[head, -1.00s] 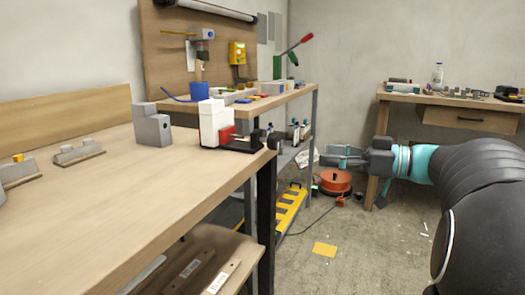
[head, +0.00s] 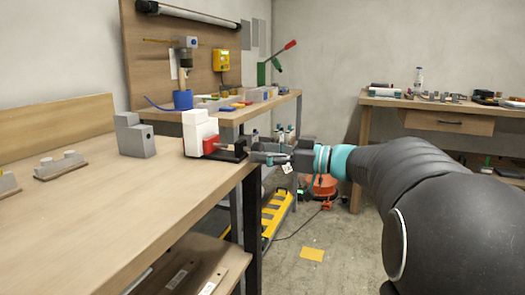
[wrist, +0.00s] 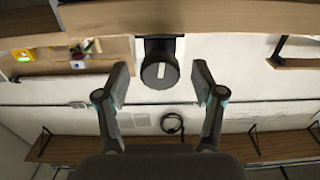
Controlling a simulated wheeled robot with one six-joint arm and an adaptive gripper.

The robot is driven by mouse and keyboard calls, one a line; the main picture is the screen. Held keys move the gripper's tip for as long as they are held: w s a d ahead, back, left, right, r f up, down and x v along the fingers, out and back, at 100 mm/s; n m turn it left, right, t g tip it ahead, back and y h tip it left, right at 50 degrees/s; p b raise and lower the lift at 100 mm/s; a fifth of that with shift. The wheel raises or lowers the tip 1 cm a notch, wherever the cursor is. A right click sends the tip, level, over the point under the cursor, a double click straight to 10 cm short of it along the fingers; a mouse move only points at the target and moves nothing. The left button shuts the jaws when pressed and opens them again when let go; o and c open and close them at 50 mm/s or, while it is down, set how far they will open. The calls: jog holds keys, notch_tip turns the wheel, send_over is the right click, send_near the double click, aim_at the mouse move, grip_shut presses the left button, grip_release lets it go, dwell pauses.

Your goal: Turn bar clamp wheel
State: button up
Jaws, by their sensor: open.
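The bar clamp (head: 234,155) sits at the right end of the wooden bench, a dark bar beside a white block and a red piece. Its wheel (wrist: 160,75) is a dark round knob with a pale stripe, centred in the wrist view. My gripper (wrist: 160,66) is open, with one finger on each side of the wheel and gaps between. In the head view my gripper (head: 270,158) reaches in from the right at the clamp's end. The wheel is hard to make out there, and I cannot tell how deep it lies between the fingers.
The white block (head: 200,132) and a grey stepped block (head: 134,136) stand on the bench (head: 120,200). A second bench (head: 250,115) with a blue cup (head: 183,99) is behind. An orange reel (head: 322,186) lies on the floor. The right side holds another table (head: 435,120).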

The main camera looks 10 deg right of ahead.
jog(key=shift+w+a, duration=0.25)
jog(key=shift+a, duration=0.1)
jog(key=shift+c, duration=0.2)
jog(key=c, duration=1.1)
jog(key=shift+f+m+b, duration=0.1)
jog(key=shift+m+b, duration=0.4)
jog(key=m+b, duration=0.1)
jog(key=m, duration=0.8)
jog(key=m+b, duration=0.1)
jog(key=m, duration=0.3)
jog(key=shift+s+r+m+b, duration=0.1)
jog(key=shift+r+m+b, duration=0.2)
jog(key=shift+m+b, duration=0.1)
jog(key=m+p, duration=0.2)
jog(key=m, duration=0.2)
